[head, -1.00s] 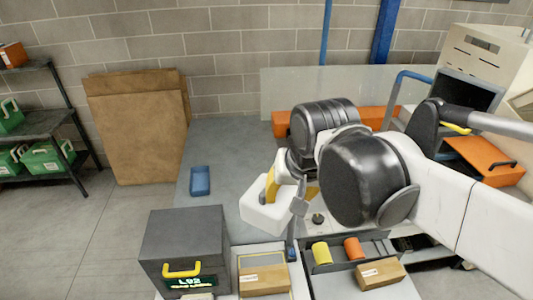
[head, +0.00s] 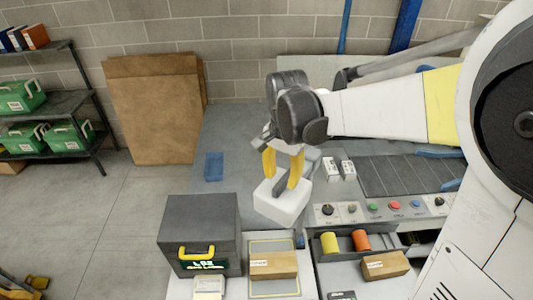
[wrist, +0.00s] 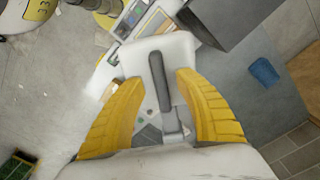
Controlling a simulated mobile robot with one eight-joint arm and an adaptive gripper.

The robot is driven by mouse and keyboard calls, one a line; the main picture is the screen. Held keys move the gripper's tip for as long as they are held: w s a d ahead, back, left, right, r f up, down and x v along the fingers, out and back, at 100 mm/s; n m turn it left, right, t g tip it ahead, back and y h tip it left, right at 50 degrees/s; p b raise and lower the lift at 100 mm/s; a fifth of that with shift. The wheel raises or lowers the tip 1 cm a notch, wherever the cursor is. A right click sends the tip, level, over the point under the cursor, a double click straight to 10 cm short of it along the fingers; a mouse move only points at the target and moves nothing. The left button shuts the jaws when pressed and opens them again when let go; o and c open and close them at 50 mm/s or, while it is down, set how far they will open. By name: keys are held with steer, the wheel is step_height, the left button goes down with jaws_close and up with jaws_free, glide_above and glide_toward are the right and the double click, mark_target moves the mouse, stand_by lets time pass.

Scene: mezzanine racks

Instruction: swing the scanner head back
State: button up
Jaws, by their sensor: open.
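The scanner head is a white block (head: 280,206) over the grey worktop, behind the two parcels. It has a dark grey bar handle on top, seen best in the wrist view (wrist: 158,82). My gripper (head: 283,174) is just above the block with its yellow fingers pointing down. In the wrist view the open fingers (wrist: 162,82) stand on either side of the handle, with a gap on each side. A grey bracket (wrist: 174,128) runs from the block toward my palm; its far end is hidden.
A dark grey box with a yellow handle (head: 198,234) stands at front left, with a cardboard parcel (head: 273,266) beside it. A button panel (head: 382,208) and roller belt lie to the right. A blue tray (head: 214,167) sits on the left worktop. Cardboard sheets (head: 152,108) lean on the wall.

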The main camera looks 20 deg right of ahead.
steer(key=shift+f, duration=1.6)
jaws_close()
steer(key=shift+s+d, duration=0.1)
steer(key=shift+s, duration=0.05)
